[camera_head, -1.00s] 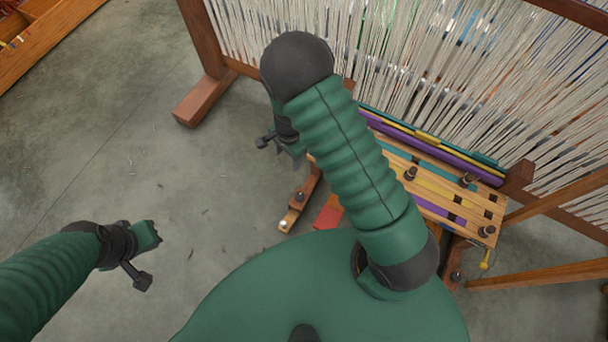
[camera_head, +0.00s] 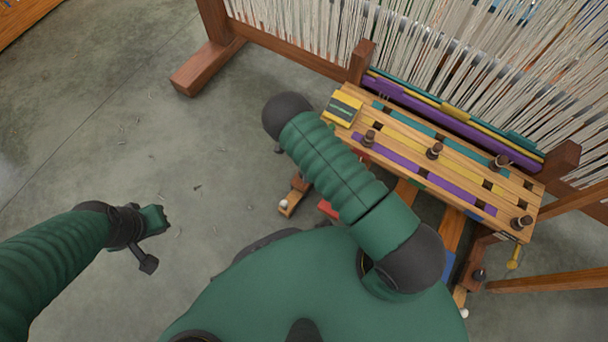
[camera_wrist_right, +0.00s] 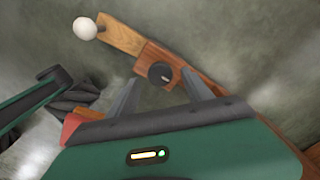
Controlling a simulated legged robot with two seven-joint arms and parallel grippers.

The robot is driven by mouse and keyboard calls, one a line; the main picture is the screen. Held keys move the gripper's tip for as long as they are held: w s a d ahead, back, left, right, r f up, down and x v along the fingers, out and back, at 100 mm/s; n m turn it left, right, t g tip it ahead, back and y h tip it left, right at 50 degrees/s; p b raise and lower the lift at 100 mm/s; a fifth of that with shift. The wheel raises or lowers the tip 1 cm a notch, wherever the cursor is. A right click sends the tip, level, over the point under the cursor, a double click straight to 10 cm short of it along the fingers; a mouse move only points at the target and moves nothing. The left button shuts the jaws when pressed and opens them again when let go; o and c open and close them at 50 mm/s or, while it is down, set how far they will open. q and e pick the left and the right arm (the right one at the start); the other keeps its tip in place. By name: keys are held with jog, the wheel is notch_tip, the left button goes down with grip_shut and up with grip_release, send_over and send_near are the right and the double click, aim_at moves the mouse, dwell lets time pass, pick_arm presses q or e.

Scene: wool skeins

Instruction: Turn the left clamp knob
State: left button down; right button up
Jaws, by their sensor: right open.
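The left clamp knob (camera_wrist_right: 160,74) is a dark round knob with a pale mark, on a wooden block of the clamp bar (camera_wrist_right: 120,36). A white ball (camera_wrist_right: 85,28) sits at the bar's end. In the head view the left clamp (camera_head: 297,190) shows left of my right forearm. My right gripper (camera_wrist_right: 161,76) is open. In the right wrist view its two fingertips appear on either side of the knob; I cannot tell whether they touch it. In the head view my right arm hides this gripper. My left gripper (camera_head: 153,222) hangs over bare floor, away from the clamp; its jaw opening is unclear.
A slatted wooden bench (camera_head: 470,170) with several dark pegs stands on the right, before a loom strung with pale threads (camera_head: 330,35). A second clamp (camera_head: 478,276) is at lower right. A red piece (camera_head: 327,208) lies near the left clamp. Floor at left is clear.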

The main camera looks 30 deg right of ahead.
notch_tip(320, 180, down, 2)
jog(key=shift+f+b, duration=0.25)
jog(key=shift+b, duration=0.05)
grip_shut()
